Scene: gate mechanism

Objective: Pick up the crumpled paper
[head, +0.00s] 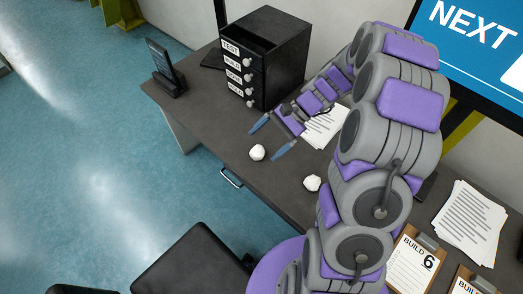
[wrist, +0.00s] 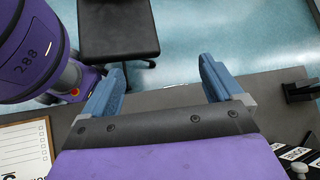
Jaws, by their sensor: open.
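Two crumpled white paper balls lie on the dark desk (head: 190,100). One paper ball (head: 257,152) is near the desk's front edge, just in front of my gripper's fingertips. The other paper ball (head: 312,183) lies farther right, beside my arm. My gripper (head: 271,137) is open, with its blue fingers spread and nothing seen between them. In the wrist view my gripper (wrist: 160,85) also shows open, its fingers pointing toward the desk edge.
A black drawer unit (head: 268,55) stands behind my gripper, and a phone on a stand (head: 165,70) is at the left. Printed sheets (head: 325,127) lie under my arm. Clipboards (head: 412,262) are at the lower right. A black chair (wrist: 118,30) stands before the desk.

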